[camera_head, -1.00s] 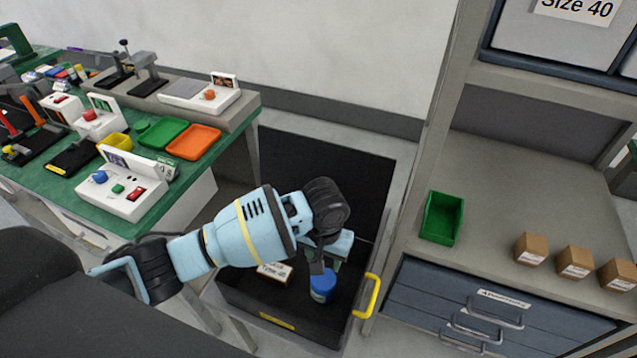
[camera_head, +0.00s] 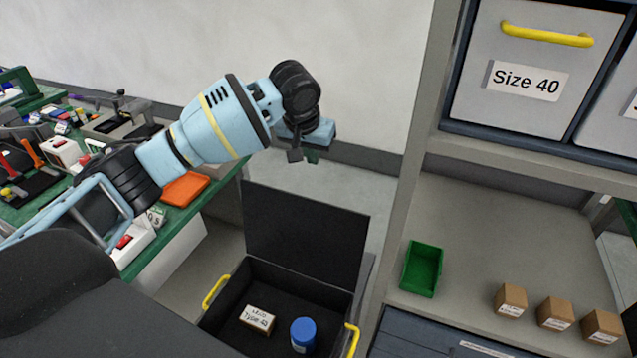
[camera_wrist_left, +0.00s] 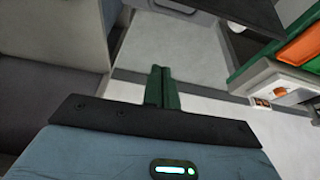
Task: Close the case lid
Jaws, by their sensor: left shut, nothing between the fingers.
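The black case (camera_head: 228,333) stands open below the workbench and shelf, with yellow handles at its sides. Its lid (camera_head: 305,232) stands up at the back of the case, leaning slightly. Inside lie a small labelled box (camera_head: 257,320) and a blue-capped container (camera_head: 303,335). My left gripper (camera_head: 303,158) is above and behind the upright lid, apart from it. In the left wrist view its green fingers (camera_wrist_left: 161,88) are together with nothing between them. A dark panel edge (camera_wrist_left: 235,12), probably the lid, shows at the top there. My right gripper is not in view.
A green workbench with an orange tray (camera_head: 185,188) and devices is at the left. At the right a shelf unit holds a green bin (camera_head: 423,269), small brown boxes (camera_head: 511,300) and a grey Size 40 drawer (camera_head: 510,75). The wall is behind.

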